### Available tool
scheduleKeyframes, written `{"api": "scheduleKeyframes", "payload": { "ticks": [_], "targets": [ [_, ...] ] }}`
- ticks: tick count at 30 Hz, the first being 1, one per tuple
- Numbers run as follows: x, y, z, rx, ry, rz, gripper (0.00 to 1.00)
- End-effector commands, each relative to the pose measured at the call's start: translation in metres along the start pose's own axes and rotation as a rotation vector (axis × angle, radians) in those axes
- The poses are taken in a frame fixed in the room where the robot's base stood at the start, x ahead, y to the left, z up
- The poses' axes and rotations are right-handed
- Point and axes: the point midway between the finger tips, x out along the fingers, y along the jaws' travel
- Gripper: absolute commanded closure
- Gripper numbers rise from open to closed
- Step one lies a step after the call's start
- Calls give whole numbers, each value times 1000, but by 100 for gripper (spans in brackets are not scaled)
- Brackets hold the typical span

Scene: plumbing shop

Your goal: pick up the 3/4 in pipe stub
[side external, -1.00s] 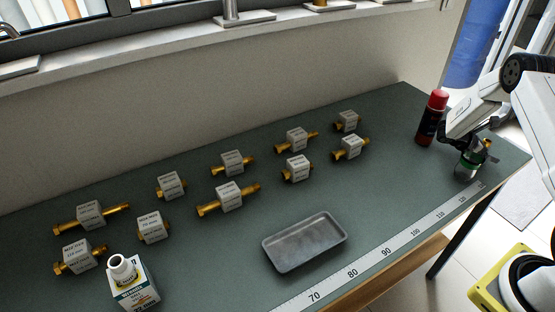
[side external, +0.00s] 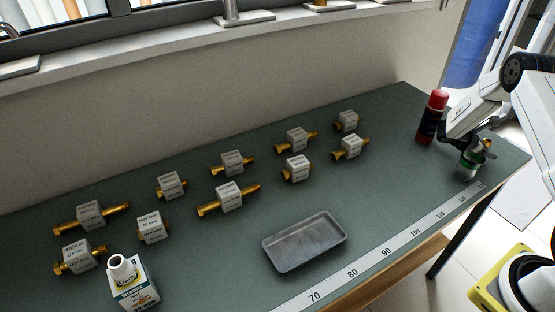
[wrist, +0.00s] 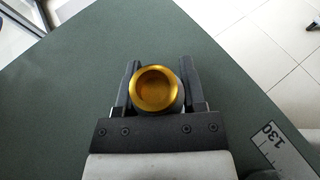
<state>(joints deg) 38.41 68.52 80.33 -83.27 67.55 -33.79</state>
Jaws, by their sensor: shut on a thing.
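My gripper (side external: 474,140) is at the right end of the green bench in the side view, with its jaws shut on a brass pipe stub. The wrist view shows the stub's round, gold, open end (wrist: 155,109) between the two dark fingers of my gripper (wrist: 159,76). In the side view only a small brass part of the stub (side external: 487,143) shows past the fingers. A small green-banded container (side external: 469,164) stands just below my gripper. I cannot tell whether the stub touches it.
A red-capped dark spray can (side external: 430,120) stands close left of my gripper. Several brass fittings with grey label blocks (side external: 229,196) lie in two rows. A grey tray (side external: 304,243) lies near the ruler strip (side external: 385,256).

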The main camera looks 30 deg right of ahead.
Motion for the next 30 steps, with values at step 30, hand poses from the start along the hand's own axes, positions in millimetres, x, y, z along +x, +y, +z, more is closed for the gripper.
{"api": "scheduleKeyframes", "payload": {
  "ticks": [30],
  "targets": [
    [-51, -56, 82, 2, -2, 2, 100]
  ]
}}
